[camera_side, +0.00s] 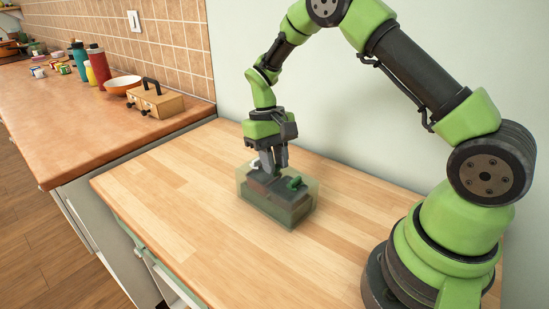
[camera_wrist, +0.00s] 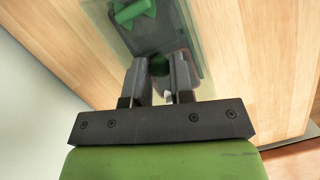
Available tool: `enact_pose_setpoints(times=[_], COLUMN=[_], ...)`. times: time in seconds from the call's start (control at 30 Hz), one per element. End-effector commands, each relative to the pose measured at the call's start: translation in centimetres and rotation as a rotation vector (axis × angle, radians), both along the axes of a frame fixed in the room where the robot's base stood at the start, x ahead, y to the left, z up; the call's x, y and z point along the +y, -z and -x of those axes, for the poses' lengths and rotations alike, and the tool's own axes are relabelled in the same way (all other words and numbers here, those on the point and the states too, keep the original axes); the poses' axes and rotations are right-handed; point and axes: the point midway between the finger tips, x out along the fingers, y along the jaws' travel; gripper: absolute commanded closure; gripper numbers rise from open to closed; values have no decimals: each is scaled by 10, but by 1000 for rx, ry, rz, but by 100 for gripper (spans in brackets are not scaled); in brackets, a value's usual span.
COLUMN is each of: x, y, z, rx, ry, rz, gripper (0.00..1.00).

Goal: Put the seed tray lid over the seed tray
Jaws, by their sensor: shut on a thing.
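The seed tray lid (camera_side: 313,190) is a clear, faintly green box shape in the middle of the wooden table. The dark grey seed tray (camera_side: 278,209) shows through it, with the lid around and above it. I cannot tell whether the lid rests fully down. My gripper (camera_side: 272,166) points down at the lid's top and is shut on it. In the wrist view, a round green part, seemingly the lid's knob (camera_wrist: 159,66), sits between the fingertips (camera_wrist: 160,82). The tray (camera_wrist: 163,36) shows beyond, partly hidden by the fingers.
A green piece (camera_side: 296,183) shows at the tray. The wooden table (camera_side: 170,200) is clear around it. A wall stands behind.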

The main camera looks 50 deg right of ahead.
Motion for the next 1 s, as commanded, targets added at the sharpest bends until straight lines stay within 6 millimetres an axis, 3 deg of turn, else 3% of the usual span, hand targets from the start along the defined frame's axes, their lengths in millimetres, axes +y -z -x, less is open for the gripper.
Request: enact_pose_setpoints(times=[0.07,0.1,0.2,0.23,0.57,1.0], x=[0,0,0,0,-1,-8], y=[1,1,1,1,-3,-76], z=[0,0,0,0,-2,-21], rx=[0,-1,-1,-1,-2,-5], ry=[0,0,0,0,0,0], rz=[0,0,0,0,0,2], gripper=[100,74,51,48,48,48])
